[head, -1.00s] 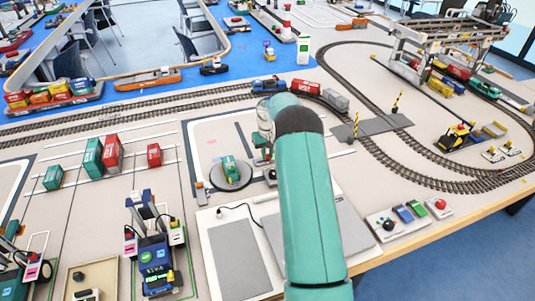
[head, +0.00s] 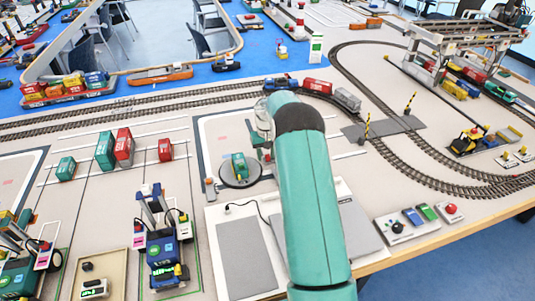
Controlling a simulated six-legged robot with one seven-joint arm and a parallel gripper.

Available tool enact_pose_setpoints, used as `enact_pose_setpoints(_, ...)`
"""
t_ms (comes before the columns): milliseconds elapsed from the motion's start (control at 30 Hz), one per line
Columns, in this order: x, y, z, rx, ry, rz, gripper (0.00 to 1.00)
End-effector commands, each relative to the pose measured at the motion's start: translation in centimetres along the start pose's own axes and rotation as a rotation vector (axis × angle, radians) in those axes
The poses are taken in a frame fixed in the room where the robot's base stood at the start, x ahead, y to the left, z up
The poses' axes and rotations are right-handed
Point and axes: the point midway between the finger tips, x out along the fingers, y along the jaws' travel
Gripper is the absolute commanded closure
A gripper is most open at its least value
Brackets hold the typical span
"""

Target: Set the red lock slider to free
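I cannot pick out the red lock slider with certainty. Two gantry cranes stand at the lower left, and small pink-red patches show on their white leg boxes, one on the blue crane (head: 163,250) and one on the green crane (head: 22,270). They are too small to read as sliders or to tell a position. A small orange-red piece (head: 210,186) sits at the left edge of the round turntable, which carries a green engine (head: 239,166). My teal arm reaches forward over the table. My gripper (head: 264,148) is at its far end, beside the turntable, mostly hidden behind the arm.
Red and green containers (head: 124,146) stand left of the turntable. A control box with a red button (head: 451,209) lies at the right table edge. A grey panel (head: 246,256) is left of my arm. Railway tracks curve behind, with a large grey gantry (head: 440,45) at the back right.

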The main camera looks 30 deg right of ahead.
Motion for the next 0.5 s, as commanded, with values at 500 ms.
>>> enact_pose_setpoints(500,-4.2,0.2,-0.1,0.001,0.003,0.003,0.62)
